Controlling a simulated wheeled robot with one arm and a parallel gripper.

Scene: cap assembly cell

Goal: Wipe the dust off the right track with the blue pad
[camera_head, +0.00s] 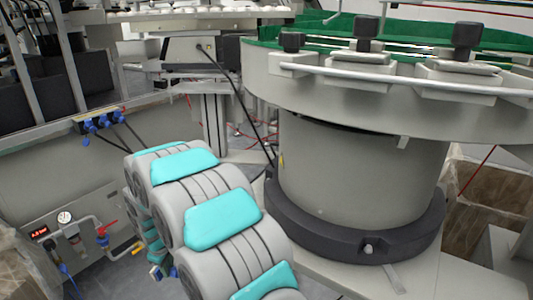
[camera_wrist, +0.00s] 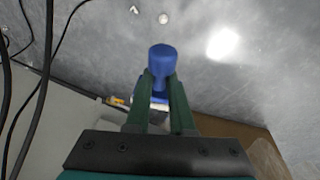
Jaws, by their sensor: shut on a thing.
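My gripper (camera_wrist: 160,78) shows in the wrist view, its two dark green fingers closed on the upright blue handle of the blue pad (camera_wrist: 162,55). The round top of the handle sticks out beyond the fingertips. The lower part of the pad is mostly hidden between and behind the fingers. In the head view my arm hides most of the gripper area, and I cannot make out the pad there for sure. I cannot tell which surface is the right track, and no dust can be made out.
A large grey bowl feeder (camera_head: 360,175) with a green inside stands at the right. A tray with white pieces (camera_head: 185,12) is at the top left. A panel with a gauge (camera_head: 65,217) is at the lower left. Black cables (camera_wrist: 48,60) run along the wrist view's left. Grey floor (camera_wrist: 255,85) lies open.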

